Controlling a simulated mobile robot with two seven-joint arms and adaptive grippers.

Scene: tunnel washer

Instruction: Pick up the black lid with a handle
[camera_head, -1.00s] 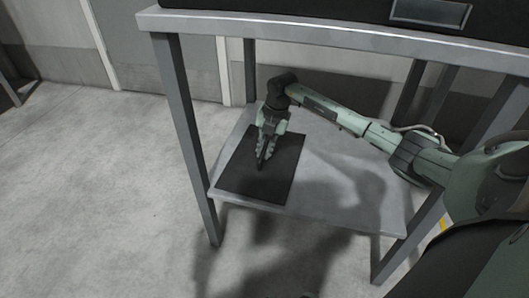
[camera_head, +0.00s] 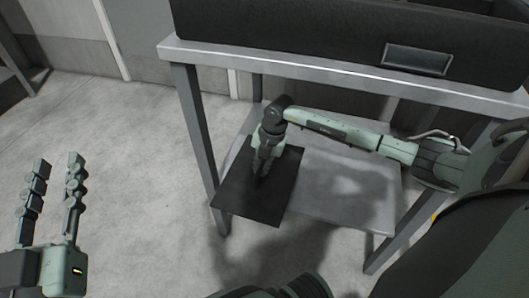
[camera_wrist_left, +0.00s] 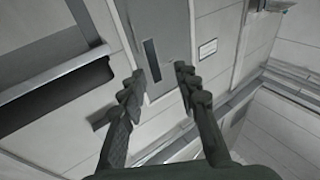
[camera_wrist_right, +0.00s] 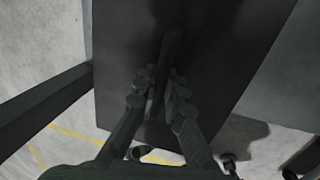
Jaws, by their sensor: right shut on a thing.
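The black lid (camera_head: 245,203) is a flat dark rectangular plate at the left part of the lower shelf, overhanging its front edge in the head view. I cannot tell if it still touches the shelf. My right gripper (camera_head: 262,172) is above the lid, shut on its bar handle. In the right wrist view the handle (camera_wrist_right: 170,48) runs between the fingers (camera_wrist_right: 157,92), with the lid (camera_wrist_right: 215,60) beneath; the fingers partly hide the handle. My left gripper (camera_head: 57,165) is open and empty at the left of the head view, far from the lid; its fingers (camera_wrist_left: 158,85) are apart.
The grey metal table (camera_head: 300,66) has a top above the lower shelf (camera_head: 345,195) and legs (camera_head: 195,130) at its corners. A black crate (camera_head: 300,35) with a label panel stands on the top. Concrete floor (camera_head: 110,150) to the left is clear.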

